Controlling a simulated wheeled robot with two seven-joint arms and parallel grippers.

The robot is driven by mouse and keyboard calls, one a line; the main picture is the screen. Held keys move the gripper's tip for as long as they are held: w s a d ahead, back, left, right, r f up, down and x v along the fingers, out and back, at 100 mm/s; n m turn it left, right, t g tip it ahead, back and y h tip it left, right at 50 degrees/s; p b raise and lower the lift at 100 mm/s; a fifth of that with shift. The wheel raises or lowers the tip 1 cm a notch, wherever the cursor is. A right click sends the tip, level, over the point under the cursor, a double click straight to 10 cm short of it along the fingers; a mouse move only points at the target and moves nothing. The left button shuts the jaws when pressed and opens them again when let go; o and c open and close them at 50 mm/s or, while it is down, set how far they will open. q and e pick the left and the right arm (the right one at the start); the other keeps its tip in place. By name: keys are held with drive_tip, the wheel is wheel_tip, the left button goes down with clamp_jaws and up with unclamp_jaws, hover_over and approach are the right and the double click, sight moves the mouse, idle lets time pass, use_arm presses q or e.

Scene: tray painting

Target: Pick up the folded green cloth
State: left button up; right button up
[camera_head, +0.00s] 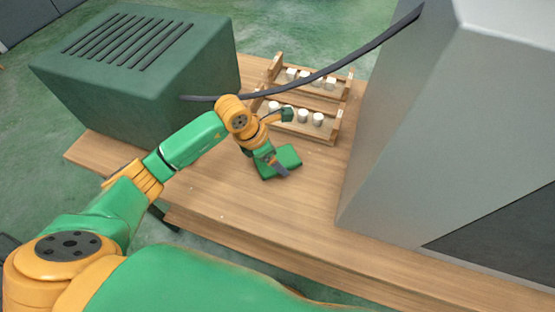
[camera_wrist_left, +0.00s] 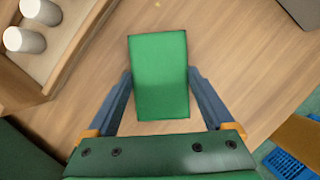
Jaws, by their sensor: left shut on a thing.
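The folded green cloth (camera_head: 290,156) is a small flat rectangle near the middle of the wooden table in the head view. In the left wrist view the cloth (camera_wrist_left: 159,75) lies between the two fingers. My left gripper (camera_head: 280,169) is at the cloth, reaching in from the left. In the left wrist view my left gripper (camera_wrist_left: 160,88) has its fingers against the two long sides of the cloth, shut on it. I cannot tell whether the cloth is lifted off the table. My right gripper is not in view.
A wooden rack (camera_head: 335,133) with several white cylinders stands behind the cloth. A green vented box (camera_head: 85,85) is at the left and a large grey cabinet (camera_head: 430,150) at the right. A dark cable (camera_head: 350,58) spans above the rack. Table (camera_head: 290,215) in front is clear.

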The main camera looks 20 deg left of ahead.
use_arm(q)
drive_tip(key=shift+w+r, duration=0.1)
drive_tip(key=shift+r, duration=0.1)
wheel_tip(320, 180, up, 2)
drive_tip(key=shift+r+b, duration=0.25)
drive_tip(key=shift+b, duration=0.55)
drive_tip(key=s+r, duration=0.1)
drive_tip(key=s+a+r, duration=0.1)
drive_tip(key=r, duration=0.1)
drive_tip(key=s+r, duration=0.1)
drive_tip(key=shift+s+a+r, duration=0.15)
drive_tip(key=shift+a+r, duration=0.1)
drive_tip(key=shift+a, duration=0.15)
drive_tip(key=s+r+m+g+y, duration=0.1)
drive_tip(key=s+m+g, duration=0.3)
drive_tip(key=m, duration=0.9)
drive_tip(key=s+a+r+m+g+y, duration=0.1)
drive_tip(key=s+r+m+g+y, duration=0.1)
drive_tip(key=m, duration=1.1)
drive_tip(key=shift+s+r+m+g, duration=0.3)
drive_tip(key=shift+s+r+g, duration=0.4)
drive_tip(key=shift+s+g, duration=0.3)
